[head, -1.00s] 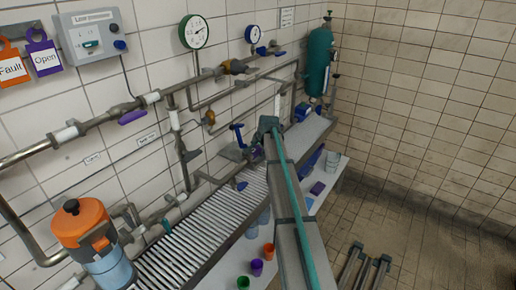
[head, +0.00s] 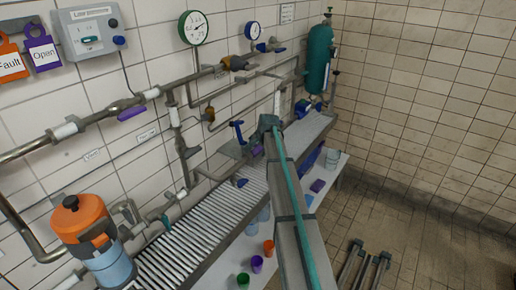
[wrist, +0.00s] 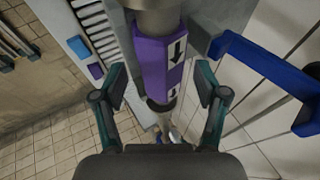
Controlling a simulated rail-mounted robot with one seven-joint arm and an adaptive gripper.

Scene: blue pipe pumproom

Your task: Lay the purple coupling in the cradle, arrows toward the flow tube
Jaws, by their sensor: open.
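In the wrist view the purple coupling (wrist: 152,62) is in the middle, in line with a grey pipe piece at the top of the picture and a narrower grey tube below it. White labels on it carry black arrows that point down in the picture. My gripper (wrist: 160,78) is open, with one finger on each side of the coupling and visible gaps between. In the head view a small purple patch of the coupling (head: 257,150) shows beside the end of my arm, mostly hidden. I cannot make out the cradle or tell which part is the flow tube.
A blue lever handle (wrist: 268,70) lies close to the right of my gripper in the wrist view. A roller conveyor (head: 185,240) runs along the tiled wall under the pipes. Coloured cups (head: 257,265) stand on the lower shelf.

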